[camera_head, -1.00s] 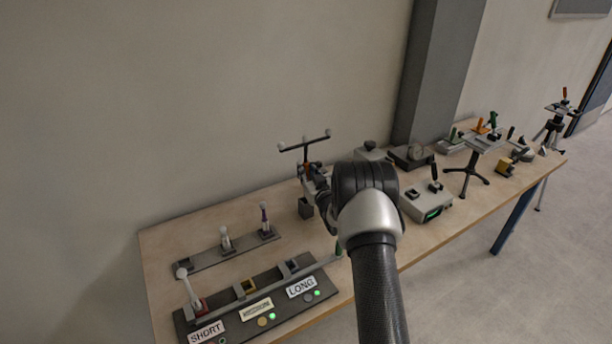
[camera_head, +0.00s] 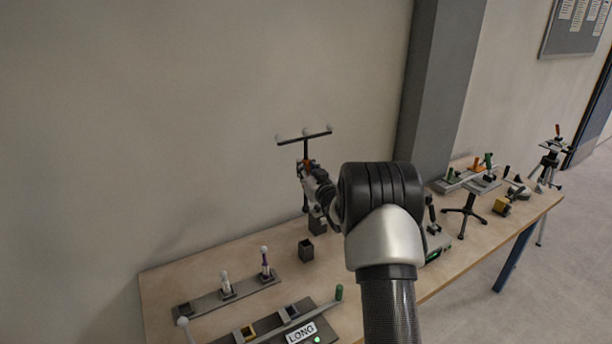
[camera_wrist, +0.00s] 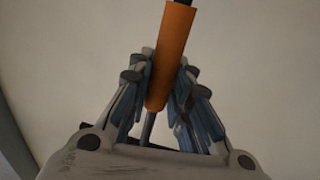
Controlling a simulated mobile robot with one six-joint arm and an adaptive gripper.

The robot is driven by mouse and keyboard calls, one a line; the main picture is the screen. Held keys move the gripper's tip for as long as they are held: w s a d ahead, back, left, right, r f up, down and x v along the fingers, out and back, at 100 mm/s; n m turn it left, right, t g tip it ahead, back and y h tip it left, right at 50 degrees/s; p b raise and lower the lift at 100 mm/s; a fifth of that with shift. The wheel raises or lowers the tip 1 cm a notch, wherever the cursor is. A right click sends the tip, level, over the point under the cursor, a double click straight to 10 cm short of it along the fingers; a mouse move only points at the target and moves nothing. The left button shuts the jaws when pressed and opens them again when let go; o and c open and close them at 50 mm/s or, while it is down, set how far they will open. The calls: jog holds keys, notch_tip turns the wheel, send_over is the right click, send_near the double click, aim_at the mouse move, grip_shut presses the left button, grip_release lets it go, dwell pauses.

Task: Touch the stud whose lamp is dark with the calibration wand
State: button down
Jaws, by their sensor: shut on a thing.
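My gripper (camera_head: 308,174) is shut on the orange handle of the calibration wand (camera_head: 304,138), above the back of the table. In the wrist view the fingers close around the orange handle (camera_wrist: 172,60). At the bottom of the head view is a dark panel (camera_head: 272,334) with a white LONG label (camera_head: 301,332) and a lit green lamp (camera_head: 317,340) below it. The panel's other labels and lamps are outside the frame. I cannot make out a dark lamp.
A grey rack (camera_head: 243,292) holds two upright pieces with pale ball tops. A dark open box (camera_head: 306,250) stands right of it. A small stand (camera_head: 466,212) and other devices fill the right side, partly hidden by my arm.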

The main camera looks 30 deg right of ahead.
aim_at(305, 132)
jog(key=shift+r+p, duration=1.6)
jog(key=shift+r, duration=2.4)
